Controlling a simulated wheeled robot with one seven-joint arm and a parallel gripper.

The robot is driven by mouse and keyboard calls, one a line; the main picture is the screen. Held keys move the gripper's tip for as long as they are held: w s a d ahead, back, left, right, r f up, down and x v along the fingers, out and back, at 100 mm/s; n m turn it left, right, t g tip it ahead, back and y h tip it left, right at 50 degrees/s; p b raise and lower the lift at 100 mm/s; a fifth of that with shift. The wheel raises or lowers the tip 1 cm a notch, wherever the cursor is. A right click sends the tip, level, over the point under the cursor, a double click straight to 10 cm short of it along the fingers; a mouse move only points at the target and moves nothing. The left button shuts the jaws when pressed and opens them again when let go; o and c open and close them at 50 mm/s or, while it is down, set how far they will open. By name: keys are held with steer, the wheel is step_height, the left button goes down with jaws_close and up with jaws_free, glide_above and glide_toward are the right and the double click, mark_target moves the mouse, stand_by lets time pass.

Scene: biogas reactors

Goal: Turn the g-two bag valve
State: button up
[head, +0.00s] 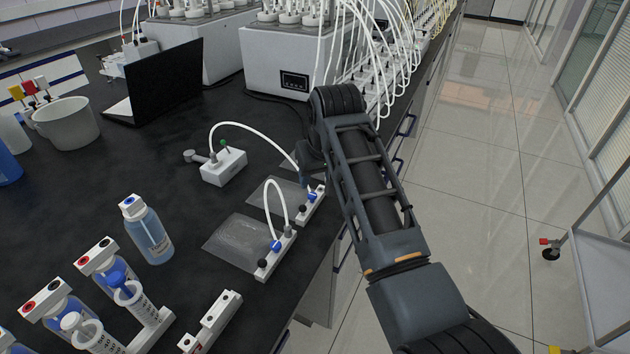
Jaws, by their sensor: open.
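No label shows which bag is g-two.
A white block with a green valve (224,167) sits behind the bags. A blue bottle (149,232) and syringe racks (150,325) stand at left. Reactor units (285,60) with many tubes stand at the back. The floor right of the bench is clear, except for a cart (600,265).

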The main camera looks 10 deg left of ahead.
mark_target(312, 195)
steer(key=shift+x, duration=3.75)
steer(key=shift+c, duration=0.3)
jaws_close()
